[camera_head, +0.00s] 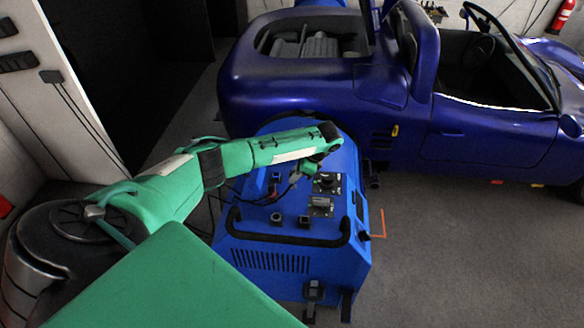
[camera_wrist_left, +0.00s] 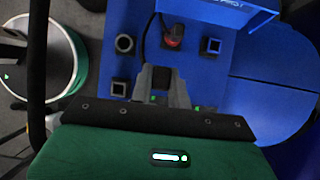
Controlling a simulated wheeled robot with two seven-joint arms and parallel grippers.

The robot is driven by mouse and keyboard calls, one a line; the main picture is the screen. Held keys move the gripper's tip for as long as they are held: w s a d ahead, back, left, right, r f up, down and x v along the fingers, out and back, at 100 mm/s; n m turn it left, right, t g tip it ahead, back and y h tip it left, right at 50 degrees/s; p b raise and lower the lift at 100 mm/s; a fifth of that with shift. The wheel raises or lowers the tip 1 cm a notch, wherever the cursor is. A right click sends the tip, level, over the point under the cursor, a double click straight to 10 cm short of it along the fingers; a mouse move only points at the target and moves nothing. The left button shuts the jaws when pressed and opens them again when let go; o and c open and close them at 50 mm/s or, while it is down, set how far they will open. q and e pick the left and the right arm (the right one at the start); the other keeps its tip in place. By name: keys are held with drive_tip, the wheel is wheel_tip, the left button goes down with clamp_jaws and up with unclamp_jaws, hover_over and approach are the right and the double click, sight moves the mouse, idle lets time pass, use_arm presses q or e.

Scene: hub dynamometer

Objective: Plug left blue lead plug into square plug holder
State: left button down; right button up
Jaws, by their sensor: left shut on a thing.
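My left gripper (camera_head: 301,173) hangs over the top panel of the blue machine (camera_head: 262,243). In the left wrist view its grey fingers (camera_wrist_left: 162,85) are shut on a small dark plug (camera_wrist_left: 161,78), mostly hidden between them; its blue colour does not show. A dark square-rimmed holder (camera_wrist_left: 119,88) lies just left of the fingers. Another square holder (camera_wrist_left: 213,46) lies beyond them to the right. A holder with a rounder opening (camera_wrist_left: 124,43) is at the upper left. I cannot tell which holder the task means. My right gripper is not in view.
A red plug (camera_wrist_left: 173,35) stands on the panel just beyond the fingers, with a dark cable nearby. A black handle bar (camera_head: 290,240) runs along the machine's near edge. A blue car (camera_head: 460,130) stands behind. The floor (camera_head: 450,250) at right is clear.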

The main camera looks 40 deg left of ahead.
use_arm(q)
drive_tip(key=shift+s+d+p, duration=1.05)
drive_tip(key=shift+s+d, duration=0.85)
drive_tip(key=shift+d, duration=2.1)
wheel_tip(320, 180, down, 7)
drive_tip(key=b, duration=0.3)
drive_tip(key=shift+f, duration=0.15)
drive_tip(key=shift+f, duration=0.1)
drive_tip(key=shift+f+b, duration=0.75)
drive_tip(key=shift+f, duration=0.4)
